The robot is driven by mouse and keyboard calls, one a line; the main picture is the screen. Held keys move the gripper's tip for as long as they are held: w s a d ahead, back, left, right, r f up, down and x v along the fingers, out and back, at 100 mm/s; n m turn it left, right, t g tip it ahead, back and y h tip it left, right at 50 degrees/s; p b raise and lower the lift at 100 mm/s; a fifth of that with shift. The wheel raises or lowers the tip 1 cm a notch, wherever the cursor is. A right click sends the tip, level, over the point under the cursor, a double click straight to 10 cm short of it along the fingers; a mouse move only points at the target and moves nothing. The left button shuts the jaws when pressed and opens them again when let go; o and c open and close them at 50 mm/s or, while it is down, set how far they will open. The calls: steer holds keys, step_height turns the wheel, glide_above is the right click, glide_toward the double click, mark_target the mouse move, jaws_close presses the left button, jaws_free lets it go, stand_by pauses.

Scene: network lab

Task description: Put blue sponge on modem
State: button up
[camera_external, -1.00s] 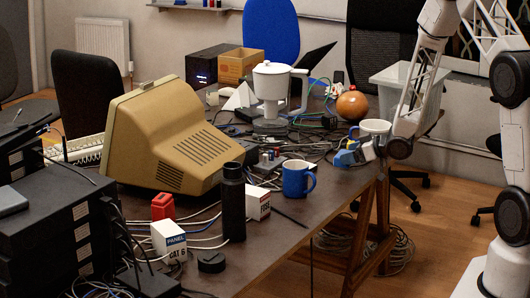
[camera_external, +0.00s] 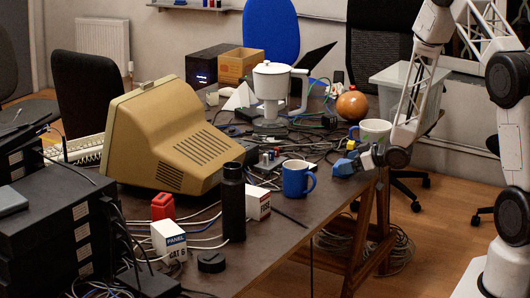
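A blue block-like thing (camera_external: 343,167), probably the blue sponge, is at the right edge of the table, right of the blue mug. My gripper (camera_external: 357,161) is low over this edge, with its fingers right at the blue thing. The view is too small to tell whether the fingers are closed on it or only beside it. I cannot pick out the modem for certain. A black box with small blue lights (camera_external: 208,66) stands at the back of the table.
A blue mug (camera_external: 296,178) stands left of my gripper, and a white mug (camera_external: 374,131) stands close behind it. A white pitcher (camera_external: 271,88), an orange ball (camera_external: 352,105) and many cables crowd the table. A beige monitor (camera_external: 165,140) fills its left part.

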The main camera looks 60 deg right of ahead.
stand_by(0.4)
steer(key=shift+v, duration=3.9)
steer(key=shift+a+r, duration=0.15)
